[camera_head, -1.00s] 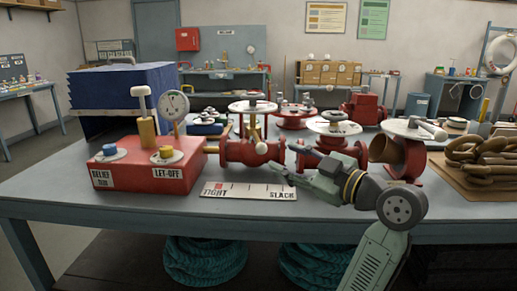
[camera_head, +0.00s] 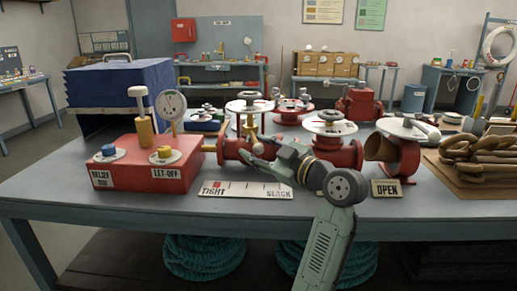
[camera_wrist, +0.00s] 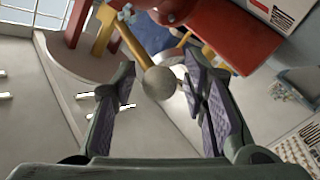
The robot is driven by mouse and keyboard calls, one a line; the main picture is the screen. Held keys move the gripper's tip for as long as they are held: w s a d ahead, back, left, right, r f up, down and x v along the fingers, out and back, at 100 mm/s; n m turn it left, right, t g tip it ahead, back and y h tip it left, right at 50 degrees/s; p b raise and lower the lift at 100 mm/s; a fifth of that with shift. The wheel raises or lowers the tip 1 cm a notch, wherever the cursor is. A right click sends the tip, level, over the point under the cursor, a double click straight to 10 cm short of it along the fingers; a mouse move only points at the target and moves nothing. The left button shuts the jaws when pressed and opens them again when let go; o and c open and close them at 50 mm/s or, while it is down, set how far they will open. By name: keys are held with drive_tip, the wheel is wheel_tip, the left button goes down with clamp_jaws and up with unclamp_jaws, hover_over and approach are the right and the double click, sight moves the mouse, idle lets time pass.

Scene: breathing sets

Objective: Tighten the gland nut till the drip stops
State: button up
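The valve (camera_head: 236,151) is a red flanged body with a pale handwheel (camera_head: 249,105) and a brass gland below the wheel. A brass lever (camera_wrist: 131,43) with a pale ball knob (camera_wrist: 158,83) comes out from the gland; the knob also shows in the head view (camera_head: 258,149). My gripper (camera_head: 262,155) is at the knob, coming from the right. In the wrist view my gripper (camera_wrist: 161,66) is open, with the knob between its fingers and gaps on both sides. A white TIGHT to SLACK scale plate (camera_head: 246,190) lies in front. No drip can be made out.
A red pump box (camera_head: 145,163) with a gauge (camera_head: 172,105) stands left of the valve. Another red valve (camera_head: 337,153) stands close behind my arm. An OPEN sign (camera_head: 387,189) and an open-ended red pipe (camera_head: 400,155) are to the right. The bench front (camera_head: 130,211) is clear.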

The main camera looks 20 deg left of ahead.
clamp_jaws()
drive_tip(key=shift+f, duration=0.1)
idle(0.4)
drive_tip(key=shift+s+a+f+m+t+b, duration=0.2)
drive_tip(key=shift+s+a+m+t+b, duration=0.2)
drive_tip(key=shift+a+b, duration=0.15)
drive_tip(key=shift+s+a+r+m+t+h+b, duration=0.15)
drive_tip(key=shift+a+m+t+h+b, duration=0.05)
drive_tip(key=shift+a+m+t+h, duration=0.2)
drive_tip(key=shift+s+a+r+m+t+h+b, duration=0.15)
drive_tip(key=shift+a+m+t+h, duration=0.15)
drive_tip(key=shift+a+t+h, duration=0.15)
drive_tip(key=shift+d, duration=0.1)
drive_tip(key=shift+o, duration=1)
unclamp_jaws()
drive_tip(key=shift+w, duration=0.1)
